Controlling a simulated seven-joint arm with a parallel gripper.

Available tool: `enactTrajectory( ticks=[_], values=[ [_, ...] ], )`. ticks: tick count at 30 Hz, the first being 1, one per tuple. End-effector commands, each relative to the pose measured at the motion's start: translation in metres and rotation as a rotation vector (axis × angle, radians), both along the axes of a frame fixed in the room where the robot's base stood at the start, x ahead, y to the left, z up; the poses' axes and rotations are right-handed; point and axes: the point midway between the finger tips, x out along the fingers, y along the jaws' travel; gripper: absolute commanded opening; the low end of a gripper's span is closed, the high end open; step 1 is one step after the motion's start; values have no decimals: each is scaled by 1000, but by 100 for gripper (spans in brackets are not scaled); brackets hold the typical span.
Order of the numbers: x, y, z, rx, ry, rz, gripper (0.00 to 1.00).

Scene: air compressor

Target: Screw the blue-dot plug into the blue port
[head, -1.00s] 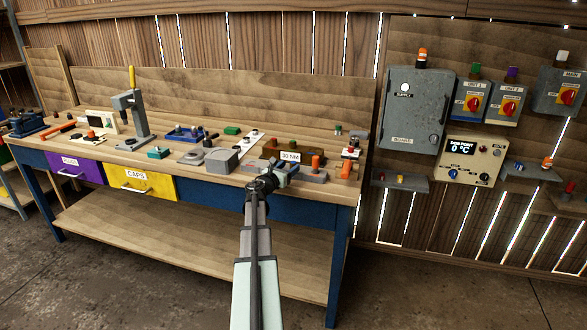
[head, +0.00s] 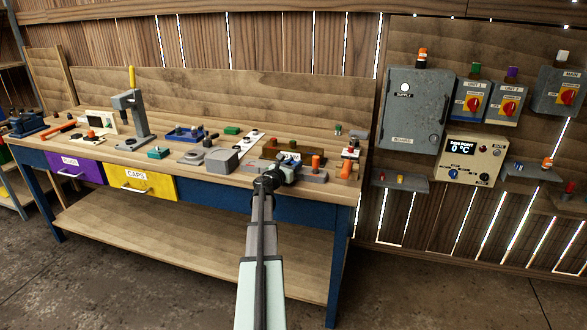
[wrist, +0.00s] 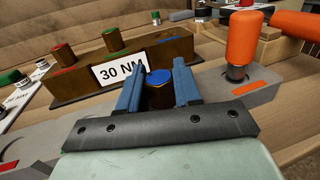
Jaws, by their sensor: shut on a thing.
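My gripper (wrist: 158,92) has its two blue fingers on either side of a plug with a blue top (wrist: 160,76) and a dark brown body. It is shut on this blue-dot plug, which looks about upright; the gripper's base hides its lower end. In the head view my gripper (head: 270,181) is over the front edge area of the bench. A long grey block (wrist: 213,94) lies under and beside the fingers. I cannot tell whether the plug touches it. I cannot make out a blue port in either view.
A brown wooden rack (wrist: 75,86) with a "30 NM" label and red- and green-topped plugs stands just behind the fingers. A tall orange-handled piece (wrist: 240,45) stands on the grey block at right. The bench (head: 225,181) holds many other parts at left.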

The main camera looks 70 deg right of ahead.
Motion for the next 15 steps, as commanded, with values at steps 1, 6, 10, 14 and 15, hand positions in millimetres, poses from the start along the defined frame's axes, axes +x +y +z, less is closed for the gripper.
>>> enactTrajectory(
  ticks=[1,6,10,14,15],
  values=[
    [0,0,0,0,0,0,12],
    [0,0,0,0,0,0,0],
    [0,0,0,0,0,0,0],
    [0,0,3,0,-1,0,0],
    [0,0,6,-1,-1,0,0]
  ],
)
